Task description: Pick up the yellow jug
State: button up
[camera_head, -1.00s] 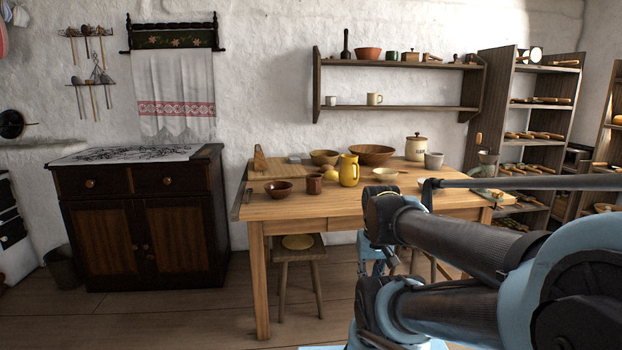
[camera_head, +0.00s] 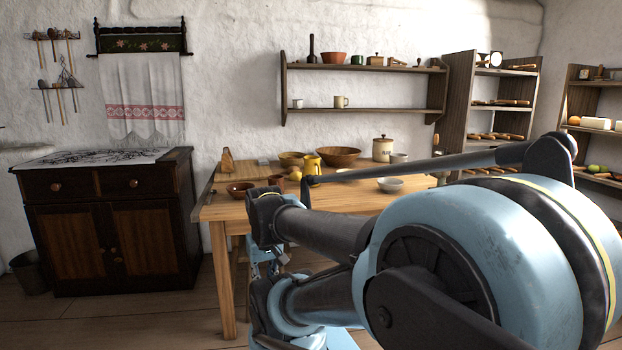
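The yellow jug (camera_head: 312,161) stands on the wooden table (camera_head: 228,207), near the middle of the tabletop. The end of a dark rod of my arm covers its lower part. My arm fills the lower right of the head view, between the camera and the table. Small light-blue and metal parts at my gripper (camera_head: 268,268) show below the table's front edge, partly hidden by my arm links. The fingers are not clear, so I cannot tell whether they are open or shut. The jug stands free of my gripper.
Around the jug are a brown bowl (camera_head: 240,190), a large wooden bowl (camera_head: 339,156), a white bowl (camera_head: 390,185) and a lidded canister (camera_head: 382,149). A dark cabinet (camera_head: 113,222) stands left of the table. A wall shelf (camera_head: 362,109) hangs above.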

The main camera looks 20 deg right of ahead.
aim_at(312, 166)
jog(key=u, duration=0.1)
jog(key=i, duration=1)
jog(key=z, duration=0.1)
